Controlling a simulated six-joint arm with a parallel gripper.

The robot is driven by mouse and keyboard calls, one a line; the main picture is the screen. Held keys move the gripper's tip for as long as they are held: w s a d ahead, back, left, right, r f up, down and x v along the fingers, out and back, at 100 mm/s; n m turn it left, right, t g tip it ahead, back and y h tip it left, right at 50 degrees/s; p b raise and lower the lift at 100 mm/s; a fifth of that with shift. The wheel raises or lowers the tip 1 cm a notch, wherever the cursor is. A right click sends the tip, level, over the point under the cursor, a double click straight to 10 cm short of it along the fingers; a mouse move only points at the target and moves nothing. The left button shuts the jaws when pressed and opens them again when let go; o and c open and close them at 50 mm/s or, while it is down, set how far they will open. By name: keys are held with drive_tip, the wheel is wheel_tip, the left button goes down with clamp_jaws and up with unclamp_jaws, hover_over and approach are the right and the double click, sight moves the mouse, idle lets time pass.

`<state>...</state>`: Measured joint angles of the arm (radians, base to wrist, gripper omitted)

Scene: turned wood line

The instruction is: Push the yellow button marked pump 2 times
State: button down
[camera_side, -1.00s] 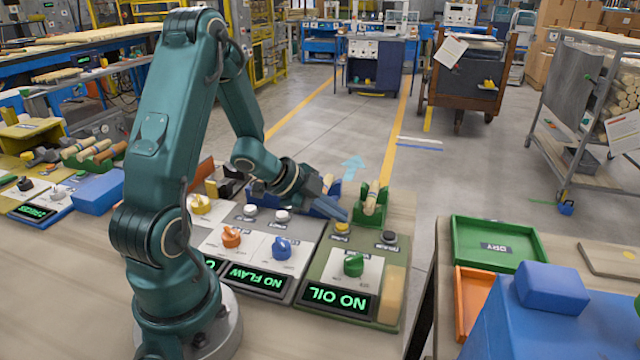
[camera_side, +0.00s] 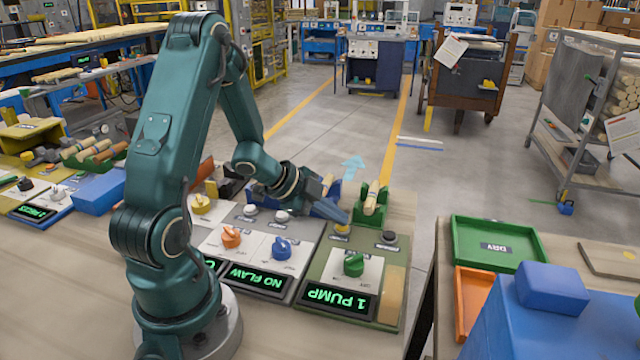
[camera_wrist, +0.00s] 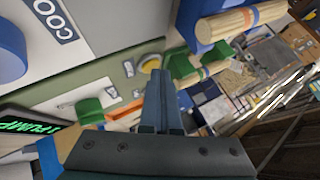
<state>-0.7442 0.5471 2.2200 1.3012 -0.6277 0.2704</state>
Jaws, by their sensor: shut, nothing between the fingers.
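The yellow button (camera_side: 342,229) sits at the back left of the green control panel (camera_side: 318,258). My gripper (camera_side: 346,219) is shut and empty, with its fingertips at the top of the button; they look to be touching it. The panel's display (camera_side: 325,298) reads "1 PUMP", upside down in the side view. In the wrist view the yellow button (camera_wrist: 150,64) shows just beyond the fingertips (camera_wrist: 157,75), partly covered by them. A green knob (camera_side: 354,264) and a black button (camera_side: 389,237) are on the same panel.
A grey panel (camera_side: 255,250) with an orange knob (camera_side: 231,237) and a blue knob (camera_side: 281,248) adjoins on the left. A green holder (camera_side: 371,212) with a wooden piece stands just behind the button. Green (camera_side: 455,240) and orange trays lie at right.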

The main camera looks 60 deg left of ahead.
sight(336, 226)
drive_tip(key=shift+r, duration=0.75)
drive_tip(key=shift+r, duration=2.55)
idle(0.5)
wheel_tip(336, 226, up, 4)
drive_tip(key=shift+f, duration=0.1)
idle(0.4)
drive_tip(key=shift+f, duration=4.45)
drive_tip(key=shift+f, duration=0.1)
